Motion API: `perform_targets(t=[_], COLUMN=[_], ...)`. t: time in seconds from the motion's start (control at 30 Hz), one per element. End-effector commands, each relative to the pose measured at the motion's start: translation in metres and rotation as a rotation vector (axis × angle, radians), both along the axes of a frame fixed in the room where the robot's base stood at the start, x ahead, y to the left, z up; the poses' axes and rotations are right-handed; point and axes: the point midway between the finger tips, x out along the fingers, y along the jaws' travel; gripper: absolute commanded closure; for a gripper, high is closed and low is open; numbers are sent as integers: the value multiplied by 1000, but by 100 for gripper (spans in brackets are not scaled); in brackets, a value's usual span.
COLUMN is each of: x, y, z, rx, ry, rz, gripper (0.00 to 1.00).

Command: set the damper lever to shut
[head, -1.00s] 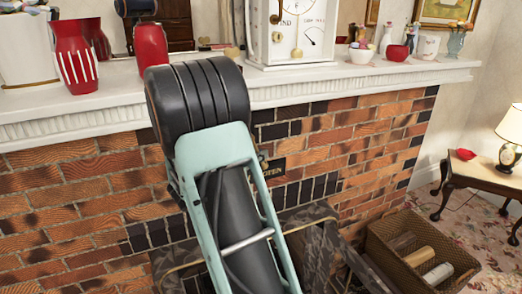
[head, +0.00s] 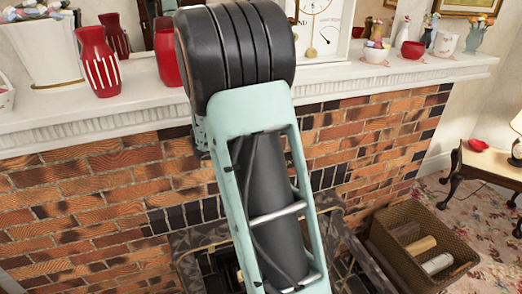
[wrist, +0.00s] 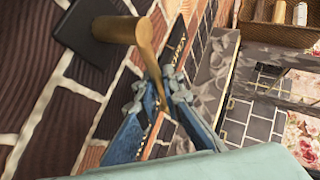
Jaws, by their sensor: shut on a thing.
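The damper lever (wrist: 147,48) is a brass-coloured bar on a round brass hub, with a dark square plate (wrist: 88,30) behind it on the brick wall. It shows in the wrist view. My gripper (wrist: 158,92) has its blue fingers with grey pads closed around the lever's free end. A dark label plate with gold letters (wrist: 178,42) lies just beyond the lever. More gold lettering shows partly behind the fingers; I cannot read it surely. In the head view my arm hides the lever, the labels and the gripper.
The white mantel (head: 75,137) runs above the brick wall, with red vases (head: 98,62) and a white clock (head: 318,30) on it. A dark fireplace surround (head: 345,235) is below. A wicker basket (head: 385,248) with logs stands at the right, near a small table (head: 490,165).

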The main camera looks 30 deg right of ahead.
Motion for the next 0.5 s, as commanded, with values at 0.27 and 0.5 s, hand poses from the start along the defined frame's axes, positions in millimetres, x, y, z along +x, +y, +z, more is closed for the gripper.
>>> perform_targets(t=[0.27,0.5], x=[0,0], y=[1,1], z=[0,0], rx=[14,14], ry=[-4,-3], rz=[1,1], gripper=[100,88])
